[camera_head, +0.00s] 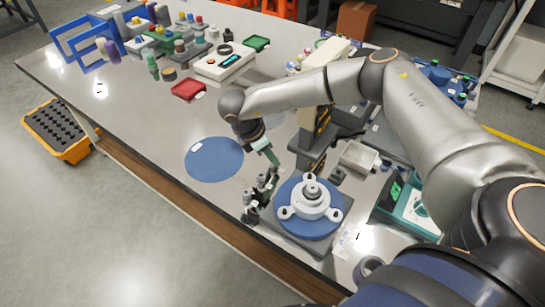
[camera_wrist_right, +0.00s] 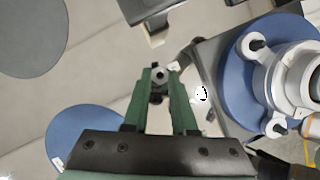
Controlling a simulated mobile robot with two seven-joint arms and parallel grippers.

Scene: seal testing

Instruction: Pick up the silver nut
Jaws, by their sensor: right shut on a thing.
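My right gripper (camera_head: 272,160) comes down over the table between the flat blue disc and the round blue-based fixture. In the right wrist view its two green fingers (camera_wrist_right: 161,76) are closed on a small silver nut (camera_wrist_right: 160,73) with a dark hole, held at the fingertips. In the head view the nut is too small to make out at the fingertips. My left gripper is not in view.
A fixture with a blue round base (camera_head: 334,224) and silver three-lobed top (camera_head: 310,199) stands right of the gripper. Small dark clamps (camera_head: 252,205) stand just below it. A flat blue disc (camera_head: 213,158) lies left, with bare table around. A red tray (camera_head: 188,89) lies further back.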

